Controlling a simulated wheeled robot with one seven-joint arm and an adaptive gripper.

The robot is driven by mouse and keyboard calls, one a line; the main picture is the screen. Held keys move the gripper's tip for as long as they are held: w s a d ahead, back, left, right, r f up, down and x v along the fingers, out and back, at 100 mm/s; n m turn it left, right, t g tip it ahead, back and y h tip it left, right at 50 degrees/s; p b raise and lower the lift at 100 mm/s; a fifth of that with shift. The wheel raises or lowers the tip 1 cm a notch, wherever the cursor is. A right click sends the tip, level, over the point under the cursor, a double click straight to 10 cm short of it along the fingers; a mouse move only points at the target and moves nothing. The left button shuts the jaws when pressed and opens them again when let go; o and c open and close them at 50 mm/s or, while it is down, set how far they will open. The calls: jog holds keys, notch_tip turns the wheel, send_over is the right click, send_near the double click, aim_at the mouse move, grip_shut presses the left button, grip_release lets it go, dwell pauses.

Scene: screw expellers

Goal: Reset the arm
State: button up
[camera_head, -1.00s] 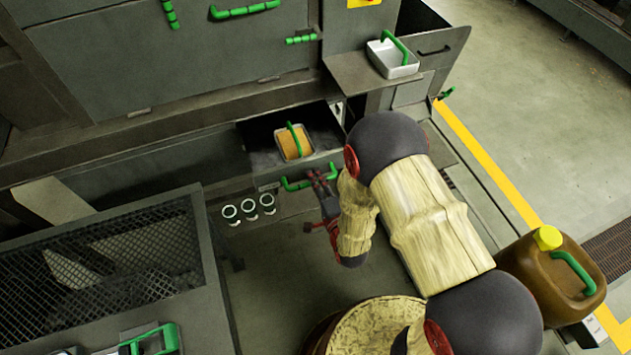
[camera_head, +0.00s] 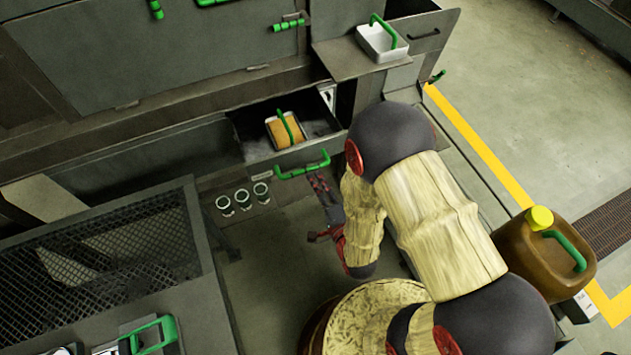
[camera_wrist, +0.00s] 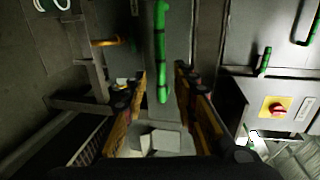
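My arm reaches forward in the head view, bent at the elbow. My gripper (camera_head: 322,195) hangs in front of the pulled-out drawer and its green handle (camera_head: 302,165), and the forearm hides part of it. In the wrist view my gripper (camera_wrist: 160,85) has its two fingers spread apart, with nothing held between them. A green bar handle (camera_wrist: 160,45) shows in the gap between the fingers in that view; I cannot tell how far beyond the fingertips it is.
The open drawer holds a tray (camera_head: 285,131) of orange material. A white tray (camera_head: 382,42) with a green handle stands on a shelf. Several small cups (camera_head: 243,199) sit left of my gripper. A mesh-topped unit (camera_head: 110,250) is at left, a brown canister (camera_head: 545,262) at right.

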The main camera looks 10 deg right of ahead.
dwell(0.5)
jog(key=s+d+f+n+g+h, duration=0.25)
jog(key=s+f+n+g, duration=0.55)
jog(key=f, duration=0.5)
jog(key=s+d+r+n, duration=0.2)
jog(key=s+d+r, duration=0.1)
jog(key=r, duration=1.1)
jog(key=s+d+r+n+g+h, duration=0.1)
jog(key=s+d+r+n, duration=0.1)
jog(key=r, duration=1.3)
jog(key=s+d+r+n, duration=0.2)
jog(key=s+d+r, duration=0.2)
jog(key=r, duration=1)
jog(key=shift+s+d+r+n+h, duration=0.3)
jog(key=shift+d+r+n+h, duration=0.1)
jog(key=shift+d, duration=0.15)
